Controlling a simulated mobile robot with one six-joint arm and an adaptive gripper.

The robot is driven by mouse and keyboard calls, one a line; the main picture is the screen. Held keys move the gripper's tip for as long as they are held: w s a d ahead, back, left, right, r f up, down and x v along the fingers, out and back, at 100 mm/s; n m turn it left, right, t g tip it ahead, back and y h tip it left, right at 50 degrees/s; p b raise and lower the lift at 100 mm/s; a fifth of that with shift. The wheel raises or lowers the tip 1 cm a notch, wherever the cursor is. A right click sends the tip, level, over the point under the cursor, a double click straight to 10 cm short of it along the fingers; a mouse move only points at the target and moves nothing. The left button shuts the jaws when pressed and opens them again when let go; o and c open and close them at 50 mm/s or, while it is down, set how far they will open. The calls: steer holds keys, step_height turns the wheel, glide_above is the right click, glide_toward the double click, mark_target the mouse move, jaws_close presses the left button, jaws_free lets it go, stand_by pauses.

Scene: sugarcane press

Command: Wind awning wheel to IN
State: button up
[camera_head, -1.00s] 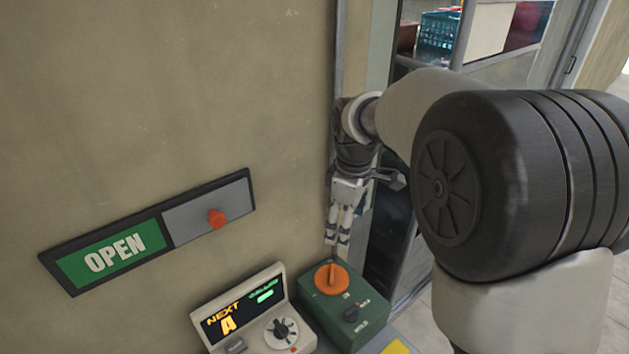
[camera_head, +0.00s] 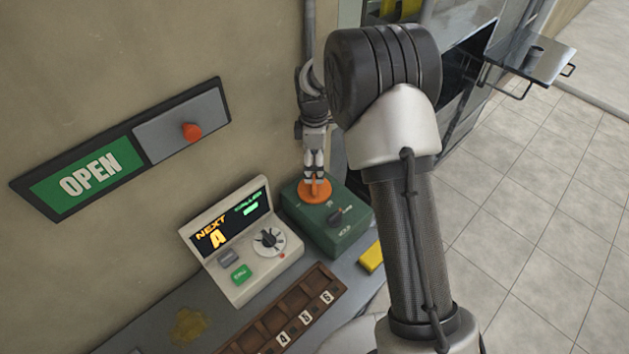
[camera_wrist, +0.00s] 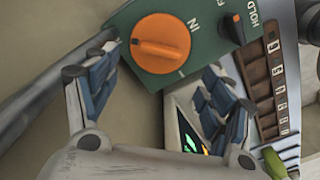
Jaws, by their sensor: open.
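The awning wheel is a round orange knob (camera_head: 315,191) with a raised grip bar, on top of a green control box (camera_head: 340,236). The wheel (camera_wrist: 160,43) shows whole in the wrist view, with IN lettered on the box beside it. My gripper (camera_head: 314,176) points down right over the wheel. In the wrist view my gripper (camera_wrist: 165,72) has its blue-padded fingers spread, with the wheel beyond and between them. I cannot tell whether a finger touches it. A smaller dark knob (camera_head: 341,215) with an orange mark sits near HOLD on the box.
A cream console (camera_head: 241,243) with a NEXT A display and dial stands left of the box. A brown tray (camera_head: 262,338) of numbered tiles lies in front. A green OPEN sign (camera_head: 92,175) with a red knob is on the wall. A yellow block (camera_head: 371,257) lies to the right.

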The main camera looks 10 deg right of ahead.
mark_target(314, 182)
step_height(314, 182, down, 8)
steer(key=shift+r+b, duration=0.25)
steer(key=shift+b, duration=0.3)
steer(key=shift+c, duration=0.4)
steer(key=c, duration=1)
